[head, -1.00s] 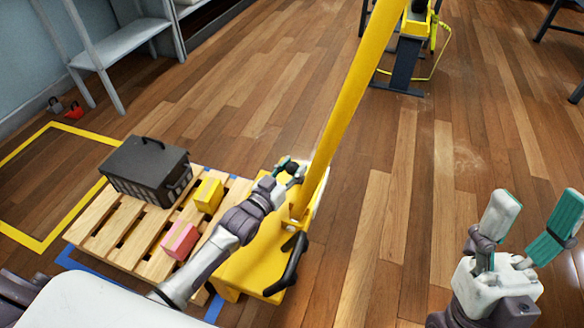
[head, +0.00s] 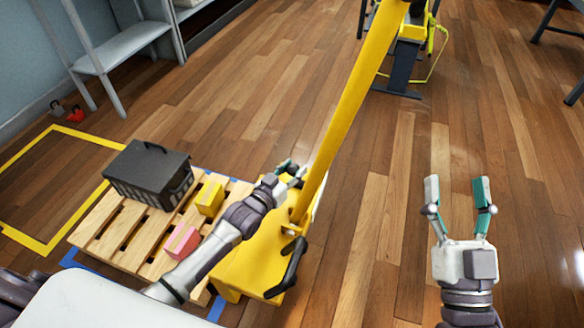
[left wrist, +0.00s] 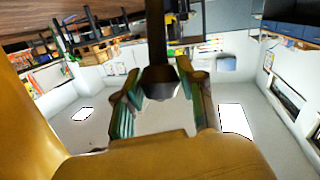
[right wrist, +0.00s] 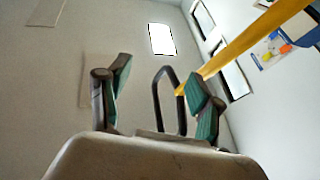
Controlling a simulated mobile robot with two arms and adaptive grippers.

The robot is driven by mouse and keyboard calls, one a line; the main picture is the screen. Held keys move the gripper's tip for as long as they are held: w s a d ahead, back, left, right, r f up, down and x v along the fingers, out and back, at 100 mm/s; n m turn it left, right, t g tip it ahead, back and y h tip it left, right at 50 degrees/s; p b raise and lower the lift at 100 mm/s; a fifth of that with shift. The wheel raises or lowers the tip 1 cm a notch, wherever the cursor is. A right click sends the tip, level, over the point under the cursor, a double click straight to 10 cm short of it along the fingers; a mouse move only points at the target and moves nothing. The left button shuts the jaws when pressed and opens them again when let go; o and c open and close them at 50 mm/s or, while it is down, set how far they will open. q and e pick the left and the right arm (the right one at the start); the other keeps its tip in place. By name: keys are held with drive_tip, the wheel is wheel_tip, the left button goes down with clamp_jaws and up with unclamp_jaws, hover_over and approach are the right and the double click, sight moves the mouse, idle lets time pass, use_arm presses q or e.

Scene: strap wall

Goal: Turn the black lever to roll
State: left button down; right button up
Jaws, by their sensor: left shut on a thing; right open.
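My left gripper (head: 292,172) is at the far side of the yellow machine's base, beside the foot of its slanted mast (head: 345,110). In the left wrist view its fingers (left wrist: 158,95) are shut on a black lever (left wrist: 157,55) with a thicker end. In the head view that lever is mostly hidden by the gripper. My right gripper (head: 457,195) is open and empty, pointing up, to the right of the mast. In the right wrist view a black loop handle (right wrist: 157,88) by the yellow mast (right wrist: 260,38) shows beyond its fingers (right wrist: 160,85).
A wooden pallet (head: 110,235) carries a black toolbox (head: 150,172), a yellow box (head: 209,198) and a pink box (head: 182,242). A curved black part (head: 291,268) is on the near side of the yellow base (head: 250,262).

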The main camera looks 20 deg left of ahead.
use_arm(q)
drive_tip(key=shift+w+r+g+p, duration=0.3)
drive_tip(key=shift+w+r+p, duration=0.1)
drive_tip(key=shift+p, duration=0.5)
drive_tip(key=shift+w+d+r+g+p, duration=0.1)
drive_tip(key=shift+w+g+p, duration=0.35)
drive_tip(key=shift+p, duration=0.45)
use_arm(e)
wheel_tip(320, 180, down, 14)
drive_tip(key=s+d+g+h, duration=0.1)
drive_tip(key=d+g+h, duration=0.2)
drive_tip(key=g, duration=0.7)
use_arm(q)
drive_tip(key=shift+w+r+n+g+y+p, duration=0.15)
drive_tip(key=shift+w+n+g+y+p, duration=0.15)
drive_tip(key=shift+w+g+p, duration=0.95)
drive_tip(key=shift+w+p, duration=0.45)
drive_tip(key=shift+p, duration=0.25)
use_arm(e)
drive_tip(key=s+d+f+g+h, duration=0.1)
drive_tip(key=s+d+f+g, duration=0.1)
drive_tip(key=s, duration=0.5)
drive_tip(key=s+d+f+m+g+h, duration=0.1)
drive_tip(key=s+d+f+g, duration=0.1)
drive_tip(key=s+f+g, duration=0.3)
drive_tip(key=shift+s+d+f+g+h, duration=0.15)
drive_tip(key=shift+s+g+h, duration=0.25)
drive_tip(key=shift+s+g, duration=0.45)
